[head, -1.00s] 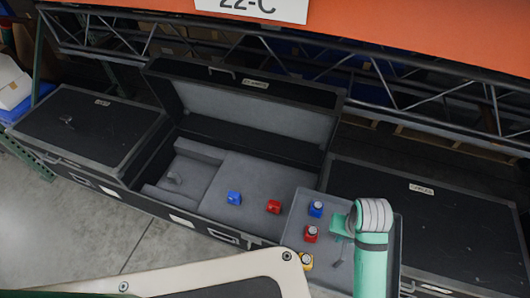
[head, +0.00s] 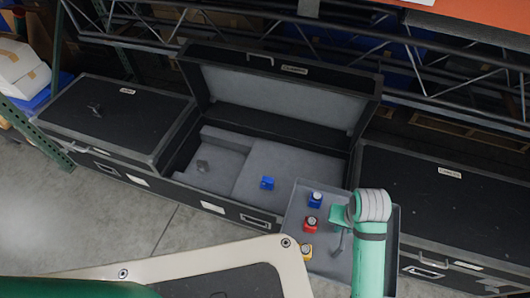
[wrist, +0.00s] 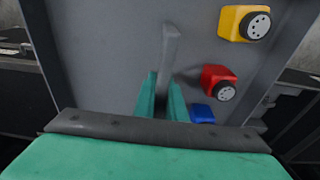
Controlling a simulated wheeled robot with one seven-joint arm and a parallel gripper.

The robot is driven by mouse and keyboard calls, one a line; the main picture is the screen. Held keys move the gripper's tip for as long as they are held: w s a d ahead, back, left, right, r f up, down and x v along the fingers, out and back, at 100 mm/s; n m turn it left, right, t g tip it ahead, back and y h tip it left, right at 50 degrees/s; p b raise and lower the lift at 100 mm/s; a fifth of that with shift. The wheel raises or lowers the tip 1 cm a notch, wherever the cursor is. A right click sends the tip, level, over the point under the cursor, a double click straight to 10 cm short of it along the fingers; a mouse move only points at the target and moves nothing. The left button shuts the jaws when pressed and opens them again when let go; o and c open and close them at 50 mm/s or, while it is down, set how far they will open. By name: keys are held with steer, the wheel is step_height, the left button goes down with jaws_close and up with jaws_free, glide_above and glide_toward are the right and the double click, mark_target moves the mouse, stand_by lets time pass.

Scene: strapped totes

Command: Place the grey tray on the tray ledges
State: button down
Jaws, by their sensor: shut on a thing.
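The grey tray (head: 297,208) is tilted in the head view, in front of the right end of the open black case (head: 262,220). My gripper (wrist: 163,98) is shut on the tray's upright grey handle (wrist: 170,50) in the wrist view. The case's grey interior shows a raised padded step (head: 230,142) at the back left and a higher flat area (head: 290,165). I cannot clearly make out the tray ledges; the tray hides the case's right end.
A blue block (head: 267,183) lies inside the case. The case's lid (head: 280,95) stands open at the back, below a metal truss. Closed black cases stand at the left (head: 120,115) and right (head: 450,210). Bare floor is at the front left.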

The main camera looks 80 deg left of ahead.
steer(key=shift+s+d, duration=0.15)
steer(key=shift+d, duration=0.05)
steer(key=shift+w+d+f+m, duration=0.3)
steer(key=shift+w+d+f, duration=0.2)
steer(key=shift+d, duration=0.25)
steer(key=w+d+f+m, duration=0.3)
steer(key=w+d+f, duration=0.1)
steer(key=d, duration=0.6)
steer(key=w+d+f+m, duration=0.4)
steer(key=w+d+f, duration=0.1)
steer(key=d, duration=0.5)
steer(key=w+d+f+m+h, duration=0.1)
steer(key=w+d+f+m, duration=0.3)
steer(key=d, duration=0.6)
step_height(320, 180, down, 2)
steer(key=shift+w+d+f+t, duration=0.2)
steer(key=shift+w+t, duration=0.1)
steer(key=shift+w, duration=0.25)
